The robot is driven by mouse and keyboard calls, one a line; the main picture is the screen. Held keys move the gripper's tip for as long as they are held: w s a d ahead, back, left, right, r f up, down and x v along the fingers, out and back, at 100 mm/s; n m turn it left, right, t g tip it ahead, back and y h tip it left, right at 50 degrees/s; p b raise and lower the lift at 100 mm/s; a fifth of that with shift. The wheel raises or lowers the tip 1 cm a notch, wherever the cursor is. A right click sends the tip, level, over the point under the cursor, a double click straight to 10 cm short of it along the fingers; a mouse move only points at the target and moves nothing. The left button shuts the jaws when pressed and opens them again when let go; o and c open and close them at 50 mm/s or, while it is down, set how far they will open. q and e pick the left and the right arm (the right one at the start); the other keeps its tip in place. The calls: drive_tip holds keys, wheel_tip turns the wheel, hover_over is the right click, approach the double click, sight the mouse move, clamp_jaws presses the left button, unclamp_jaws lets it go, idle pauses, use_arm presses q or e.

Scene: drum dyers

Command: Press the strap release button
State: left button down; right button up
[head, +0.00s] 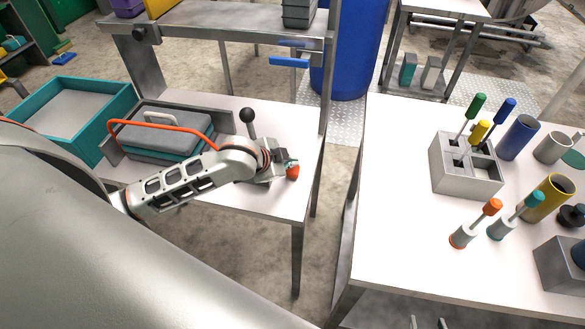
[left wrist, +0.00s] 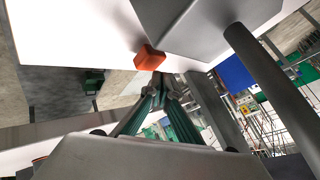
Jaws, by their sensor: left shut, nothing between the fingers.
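The red button (head: 292,172) sits at the right end of a small grey box (head: 262,174) on the left table. In the left wrist view the button (left wrist: 149,58) is a red-orange block on the grey box's (left wrist: 195,25) edge. My left gripper (head: 285,157) is shut and empty, right beside the button. In the left wrist view its fingertips (left wrist: 160,80) meet just below the button; I cannot tell whether they touch it. A black-knobbed lever (head: 248,120) stands up from the box. An orange-red strap (head: 160,125) runs over a grey case (head: 165,140). My right gripper is not in view.
A teal tray (head: 118,98) lies left of the case. The right table (head: 385,220) holds screwdrivers and cups, with a floor gap between.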

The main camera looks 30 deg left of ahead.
sight(291, 171)
use_arm(q)
drive_tip(key=shift+r, duration=2.5)
